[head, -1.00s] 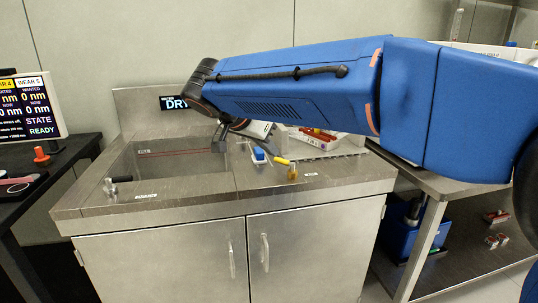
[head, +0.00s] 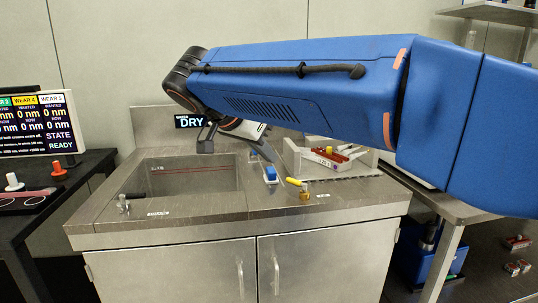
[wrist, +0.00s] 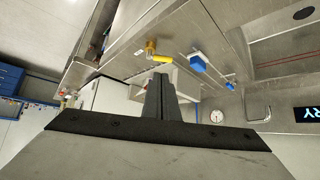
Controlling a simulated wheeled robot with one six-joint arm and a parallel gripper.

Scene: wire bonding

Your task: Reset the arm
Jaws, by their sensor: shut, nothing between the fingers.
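My arm (head: 300,90) stretches across the head view from the right, its blue links raised over the counter. Its wrist bends down above the back of the steel counter. My gripper (wrist: 160,98) shows in the wrist view with its two grey fingers together and nothing between them. In the head view its end is small and partly merges with the counter fittings behind the sink's right side.
A steel sink (head: 190,180) lies left of my wrist. A yellow-handled brass valve (head: 304,192), a blue fitting (head: 270,174) and a white tray (head: 300,160) with red items stand on the counter. A DRY sign (head: 190,121) hangs behind; a monitor (head: 38,125) stands left.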

